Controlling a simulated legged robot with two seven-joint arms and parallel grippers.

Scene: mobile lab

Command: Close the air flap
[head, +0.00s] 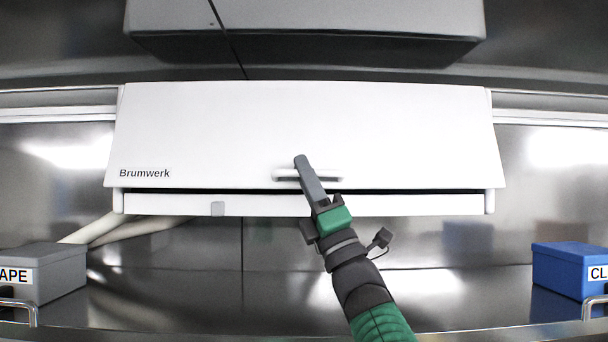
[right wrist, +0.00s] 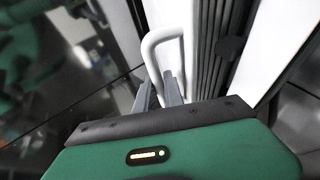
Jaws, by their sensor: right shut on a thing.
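The air flap (head: 230,130) is the large white panel marked "Brumwerk" in the middle of the head view. Its lower edge stands a little off the white strip below, with a dark gap between them. A white bar handle (head: 330,178) sits near the flap's lower edge. My left gripper is not in view.
A grey box (head: 50,275) stands at the left and a blue box (head: 568,268) at the right, each with a metal bar in front. Pale hoses (head: 105,230) run below the unit at left. The metal shelf between the boxes is clear.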

